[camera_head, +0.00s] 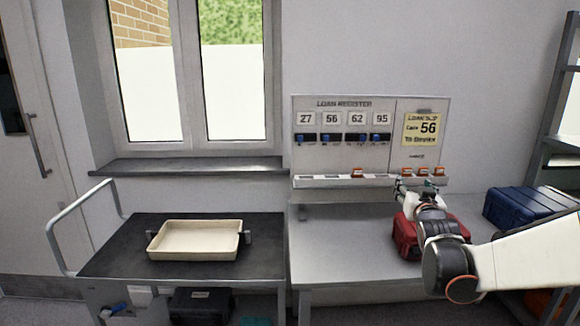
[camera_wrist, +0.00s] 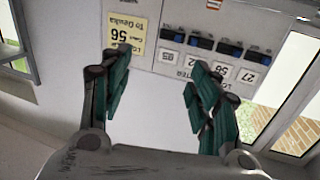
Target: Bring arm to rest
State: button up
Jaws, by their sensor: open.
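My gripper (camera_head: 420,186) is at the right end of my arm's reach over the bench, in front of the lower right part of the loan register board (camera_head: 345,160). In the wrist view its two green-padded fingers (camera_wrist: 160,95) are spread apart, with nothing between them. The board also shows upside down in the wrist view (camera_wrist: 178,66). A red case (camera_head: 405,240) stands on the bench below and partly behind my gripper and arm, which hide some of it.
The bench (camera_head: 340,250) is clear at its left. A blue case (camera_head: 525,207) stands at the right. A cream tray (camera_head: 195,255) rests on the dark cart (camera_head: 110,262). The board has a yellow slip (camera_head: 420,129) and a ledge with several orange-topped pieces (camera_head: 357,173).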

jog(key=s+a+f+n+g+y, duration=0.1)
jog(key=s+a+f+g, duration=0.2)
jog(key=s, duration=1)
jog(key=s+a+f+n+g+y, duration=0.1)
jog(key=s+a+f+g, duration=0.2)
jog(key=s, duration=1)
jog(key=s+a+f+n+g+y, duration=0.1)
jog(key=s+a+f+g, duration=0.3)
jog(key=s+a, duration=0.4)
jog(key=s, duration=0.5)
jog(key=shift+a+f+y, duration=0.3)
jog(key=shift+f, duration=0.1)
jog(key=shift+s, duration=0.1)
